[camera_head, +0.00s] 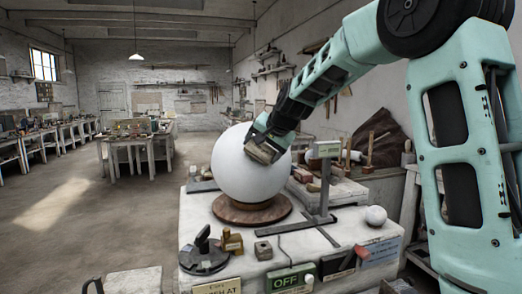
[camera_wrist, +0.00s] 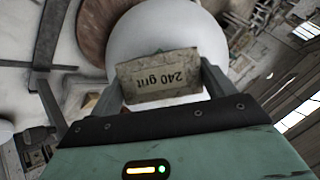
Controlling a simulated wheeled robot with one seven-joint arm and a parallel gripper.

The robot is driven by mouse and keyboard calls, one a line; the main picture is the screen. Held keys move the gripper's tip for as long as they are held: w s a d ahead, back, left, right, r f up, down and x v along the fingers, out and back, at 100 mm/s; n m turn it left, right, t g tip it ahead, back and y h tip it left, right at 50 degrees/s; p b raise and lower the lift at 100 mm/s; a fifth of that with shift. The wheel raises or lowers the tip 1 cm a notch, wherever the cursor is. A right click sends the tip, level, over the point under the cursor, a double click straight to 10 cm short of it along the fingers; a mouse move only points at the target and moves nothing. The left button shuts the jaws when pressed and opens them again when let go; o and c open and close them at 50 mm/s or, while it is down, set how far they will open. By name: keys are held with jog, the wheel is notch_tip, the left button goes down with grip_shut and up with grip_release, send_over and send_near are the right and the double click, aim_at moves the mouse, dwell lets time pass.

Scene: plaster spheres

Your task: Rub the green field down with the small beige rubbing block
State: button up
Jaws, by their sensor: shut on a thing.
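A large white plaster sphere (camera_head: 238,180) rests on a round brown base (camera_head: 232,215) on the workbench; it also fills the upper middle of the wrist view (camera_wrist: 135,40). My gripper (camera_head: 264,146) is at the sphere's upper right side, shut on the small beige rubbing block (camera_head: 260,154). In the wrist view the block (camera_wrist: 158,75) sits between both fingers, with "240 grit" upside down on its face. It lies against or very close to the sphere; I cannot tell if it touches. I cannot clearly make out the green field; the block and gripper cover part of the sphere.
A small white ball (camera_head: 376,215), a green "OFF" box (camera_head: 292,279), a brass-coloured piece (camera_head: 232,242) and a dark round tool (camera_head: 203,256) lie on the bench (camera_head: 345,232).

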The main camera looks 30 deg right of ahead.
aim_at(272, 148)
jog(key=shift+d+f+b, duration=0.25)
jog(key=shift+d+b, duration=0.25)
jog(key=shift+b, duration=0.75)
jog(key=b, duration=0.1)
jog(key=d+y+b, duration=0.1)
jog(key=b, duration=0.1)
jog(key=shift+s+r+n, duration=0.1)
jog(key=shift+s+n, duration=0.15)
jog(key=shift+n, duration=0.15)
jog(key=shift+s+d+y+b, duration=0.1)
jog(key=shift+d+y+b, duration=0.4)
jog(key=shift+b, duration=0.3)
jog(key=shift+d+n+b, duration=0.25)
jog(key=shift+n+b, duration=0.05)
jog(key=shift+s+d+r, duration=0.1)
jog(key=shift+s+r, duration=0.05)
jog(key=shift+r, duration=0.05)
jog(key=shift+w+d+f, duration=0.1)
jog(key=shift+w+f, duration=0.15)
jog(key=shift+w, duration=0.3)
